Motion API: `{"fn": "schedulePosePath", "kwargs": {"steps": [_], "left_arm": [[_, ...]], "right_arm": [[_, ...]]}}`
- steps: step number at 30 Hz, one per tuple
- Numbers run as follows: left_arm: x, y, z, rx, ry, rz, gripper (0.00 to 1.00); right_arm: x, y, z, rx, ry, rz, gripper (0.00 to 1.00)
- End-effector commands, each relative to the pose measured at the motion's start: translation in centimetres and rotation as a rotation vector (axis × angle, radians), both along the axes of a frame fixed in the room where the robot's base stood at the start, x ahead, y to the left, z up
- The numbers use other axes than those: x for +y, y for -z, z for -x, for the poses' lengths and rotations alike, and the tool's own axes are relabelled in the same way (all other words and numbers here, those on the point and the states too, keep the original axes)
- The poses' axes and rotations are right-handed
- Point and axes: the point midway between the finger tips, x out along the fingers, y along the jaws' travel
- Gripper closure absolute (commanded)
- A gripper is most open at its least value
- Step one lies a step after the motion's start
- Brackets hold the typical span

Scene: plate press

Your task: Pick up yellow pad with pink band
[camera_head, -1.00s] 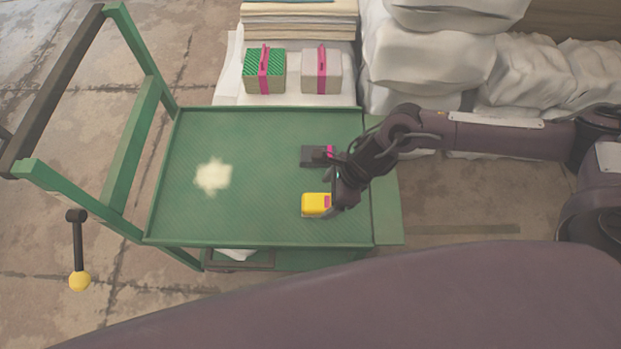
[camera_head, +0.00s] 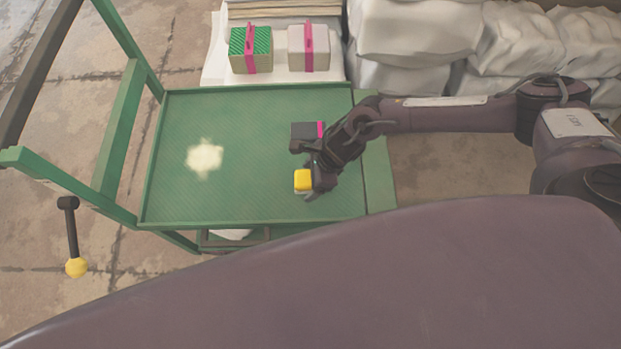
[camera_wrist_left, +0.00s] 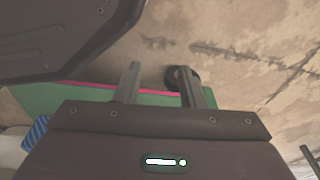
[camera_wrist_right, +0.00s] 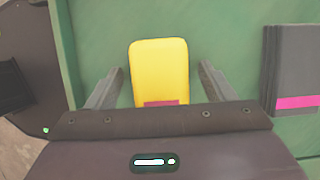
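The yellow pad (camera_head: 303,179) lies on the green tray, near its right front part. In the right wrist view the pad (camera_wrist_right: 160,70) is upright in the picture, with its pink band (camera_wrist_right: 161,103) at the end nearest my gripper; the gripper body hides part of it. My right gripper (camera_head: 311,180) is at the pad. Its two fingers (camera_wrist_right: 160,88) stand on either side of the pad with visible gaps, so it is open and not holding. My left gripper (camera_wrist_left: 160,84) is open and empty, away from the pad; it is outside the head view.
A dark pad with a pink band (camera_head: 306,131) lies behind the yellow pad and also shows in the right wrist view (camera_wrist_right: 291,60). The green tray (camera_head: 245,195) has a pale patch (camera_head: 205,158) at left. Two banded stacks, green (camera_head: 237,50) and pale (camera_head: 295,48), stand behind.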

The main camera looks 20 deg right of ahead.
Motion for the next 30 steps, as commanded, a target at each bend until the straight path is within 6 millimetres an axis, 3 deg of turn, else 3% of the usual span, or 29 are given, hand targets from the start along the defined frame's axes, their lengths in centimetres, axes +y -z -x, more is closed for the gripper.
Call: {"fn": "schedulePosePath", "kwargs": {"steps": [2, 10, 22, 26, 30], "left_arm": [[0.0, 0.0, 0.0, 0.000, 0.000, 0.000, 0.64], [0.0, 0.0, 0.0, 0.000, 0.000, 0.000, 0.64], [0.0, -0.1, 0.0, -0.003, 0.000, 0.001, 0.64], [0.1, -0.1, 0.3, -0.002, 0.000, 0.000, 0.64], [0.3, 0.1, 1.3, 0.009, 0.000, -0.002, 0.64]], "right_arm": [[0.0, 0.0, 0.0, 0.000, 0.000, 0.000, 0.35], [0.0, -0.1, 0.0, 0.000, 0.000, 0.000, 0.70], [0.0, -1.0, -0.1, -0.003, 0.000, -0.002, 0.70], [0.0, -2.8, -0.2, -0.004, 0.000, -0.003, 0.70], [0.0, -6.1, -0.2, -0.007, -0.001, -0.003, 0.70]]}}
